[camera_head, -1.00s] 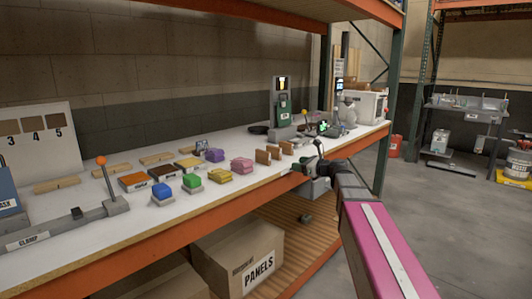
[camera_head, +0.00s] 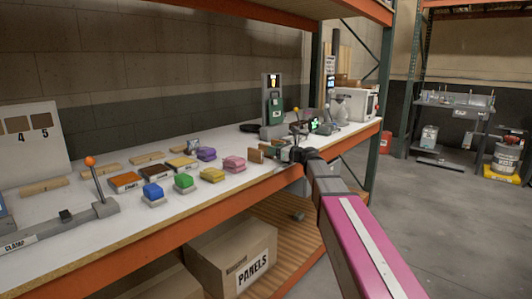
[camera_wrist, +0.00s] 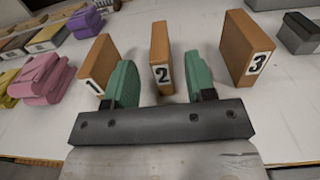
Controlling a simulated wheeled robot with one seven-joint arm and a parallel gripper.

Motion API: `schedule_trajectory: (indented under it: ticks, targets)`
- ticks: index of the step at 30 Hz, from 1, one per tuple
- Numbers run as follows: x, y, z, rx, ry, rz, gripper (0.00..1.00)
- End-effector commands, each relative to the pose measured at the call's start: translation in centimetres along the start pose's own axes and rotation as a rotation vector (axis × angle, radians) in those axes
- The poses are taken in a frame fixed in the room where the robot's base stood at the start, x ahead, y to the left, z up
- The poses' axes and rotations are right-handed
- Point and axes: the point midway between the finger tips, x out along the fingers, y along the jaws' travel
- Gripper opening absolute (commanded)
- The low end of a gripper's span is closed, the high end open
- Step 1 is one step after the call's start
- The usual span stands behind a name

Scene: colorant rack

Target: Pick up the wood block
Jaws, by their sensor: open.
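Three upright tan wood blocks stand in a row in the wrist view: block 1 (camera_wrist: 98,62) at left, block 2 (camera_wrist: 161,50) in the middle and block 3 (camera_wrist: 243,50) at right, each with its number on a white label. My gripper (camera_wrist: 160,72) is open with green fingers. Block 2 lies in the gap between the fingers, with space showing on both sides. The left finger is close beside block 1. In the head view my gripper (camera_head: 290,154) is at the table's front edge, and one wood block (camera_head: 256,155) shows left of it; the others are mostly hidden.
Pink (camera_wrist: 42,80) and purple (camera_wrist: 85,22) pieces sit left of the blocks. A grey block-like object (camera_wrist: 298,33) stands to the right. The white tabletop (camera_head: 110,228) has an orange front beam (camera_head: 200,223). A clamp lever (camera_head: 98,180) stands at the left.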

Motion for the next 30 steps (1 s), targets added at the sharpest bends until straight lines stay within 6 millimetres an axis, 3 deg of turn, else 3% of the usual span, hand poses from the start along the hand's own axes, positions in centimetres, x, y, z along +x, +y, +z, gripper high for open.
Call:
schedule_trajectory:
  ticks: [4,12,17,30]
  targets:
    - [2.2,-0.1,0.0,0.0,0.0,0.001,0.5]
    - [2.5,0.0,0.0,0.0,0.0,0.0,0.5]
    - [2.5,0.0,0.0,0.0,0.0,0.0,0.0]
    - [2.5,0.0,0.4,0.0,0.0,0.0,0.0]
